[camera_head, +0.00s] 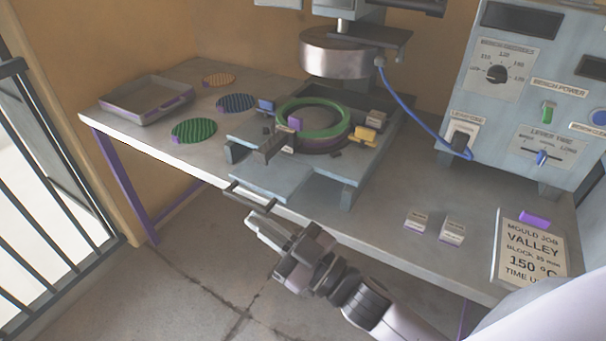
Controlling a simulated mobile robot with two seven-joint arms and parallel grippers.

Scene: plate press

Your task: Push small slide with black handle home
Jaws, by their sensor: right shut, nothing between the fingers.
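The press slide (272,180) is a flat blue-grey plate that sticks out from the press base towards the table's front edge. Its dark bar handle (250,195) is at its front end, by the table edge. My right gripper (254,221) is shut and empty, just in front of and below the handle in the picture. I cannot tell whether its tips touch the handle. A green ring (314,106) sits over a dark round mould on the press base, under the metal upper platen (337,56). My left gripper is out of view.
A shallow tray (148,98) and several patterned discs, one green (194,130), lie on the left of the table. Two small blocks (416,221) and a job sign (530,248) are at the right. A control box (540,100) stands behind, with a blue cable (412,112).

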